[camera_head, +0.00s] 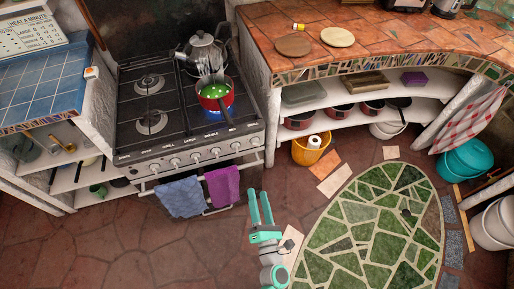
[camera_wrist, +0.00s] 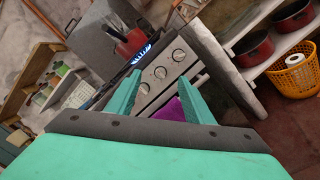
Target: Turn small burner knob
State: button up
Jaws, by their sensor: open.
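The stove (camera_head: 185,140) has a front panel with a row of several round knobs, and a knob (camera_head: 234,147) sits toward its right end. The small labels above the knobs are too blurred to tell surely which is the small burner's. In the wrist view three knobs show, the middle knob (camera_wrist: 160,72) between my fingers and another knob (camera_wrist: 179,54) up and to the right. My gripper (camera_head: 259,193) is open and empty in front of the stove's right end, apart from the panel. It also shows in the wrist view (camera_wrist: 160,78), its fingers pointing toward the knobs.
A red pot (camera_head: 209,103) with green contents stands over a blue flame, and a metal kettle (camera_head: 203,52) is behind it. Blue (camera_head: 179,197) and purple (camera_head: 221,186) towels hang on the rail below the knobs. An orange basket (camera_head: 309,150) stands right; floor before the stove is clear.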

aim_at(256, 143)
jog(key=w+f+n, duration=0.1)
jog(key=w+n, duration=0.3)
jog(key=w, duration=0.3)
jog(key=w+f+n+g+y, duration=0.1)
jog(key=w+n, duration=0.3)
jog(key=w, duration=0.4)
jog(key=w+f+n+y, duration=0.1)
jog(key=w+n, duration=0.2)
jog(key=w, duration=0.5)
jog(key=shift+w+a+n, duration=0.2)
jog(key=shift+n, duration=0.2)
jog(key=c, duration=1)
